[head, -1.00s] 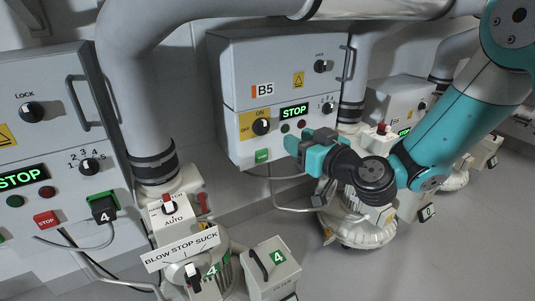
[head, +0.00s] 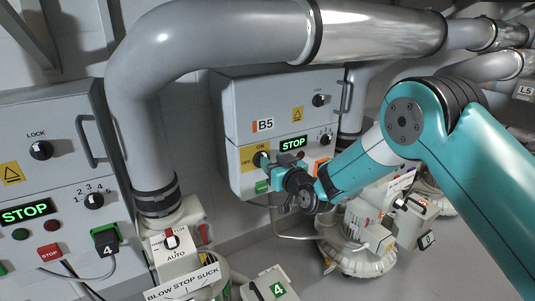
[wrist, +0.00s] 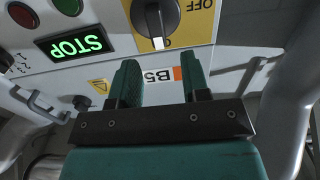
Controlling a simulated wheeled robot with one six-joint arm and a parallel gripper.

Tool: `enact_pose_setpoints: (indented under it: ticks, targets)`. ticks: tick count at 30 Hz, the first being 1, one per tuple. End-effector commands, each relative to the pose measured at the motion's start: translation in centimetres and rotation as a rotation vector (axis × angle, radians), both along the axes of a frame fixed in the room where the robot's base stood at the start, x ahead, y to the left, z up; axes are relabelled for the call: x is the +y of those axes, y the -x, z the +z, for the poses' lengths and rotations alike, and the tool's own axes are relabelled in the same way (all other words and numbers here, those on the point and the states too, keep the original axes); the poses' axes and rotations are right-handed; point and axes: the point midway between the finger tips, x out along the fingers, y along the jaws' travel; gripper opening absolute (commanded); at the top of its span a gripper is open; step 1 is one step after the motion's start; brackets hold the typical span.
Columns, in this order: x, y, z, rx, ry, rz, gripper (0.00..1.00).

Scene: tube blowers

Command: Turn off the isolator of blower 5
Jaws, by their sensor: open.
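The isolator of blower 5 is a black rotary knob (head: 260,159) on a yellow ON/OFF plate (head: 247,166), low on the left of the B5 cabinet (head: 232,118). In the wrist view, which is upside down, the knob (wrist: 156,17) has its white mark at the ON side, with OFF to the right. My gripper (head: 275,161) is close to the knob in the head view and partly covers its right side. In the wrist view, my gripper (wrist: 160,75) is open and empty, its two fingers apart and the knob beyond their gap. I cannot see contact.
A lit green STOP display (head: 293,143) and selector knob (head: 326,139) sit right of the isolator. A similar blower 4 cabinet (head: 60,150) and a thick grey pipe (head: 139,130) stand left. Pipes cross above my arm; a blower housing (head: 350,257) stands below.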

Motion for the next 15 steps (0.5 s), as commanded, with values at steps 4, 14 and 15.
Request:
enact_pose_setpoints:
  ticks: [4, 14, 15]
  targets:
    - [1.3, -1.9, -0.3, 0.000, 0.000, 0.000, 0.43]
    - [2.2, -3.2, -0.1, 0.002, 0.000, -0.001, 0.43]
    - [2.2, -3.2, -0.1, 0.002, 0.000, -0.001, 0.43]
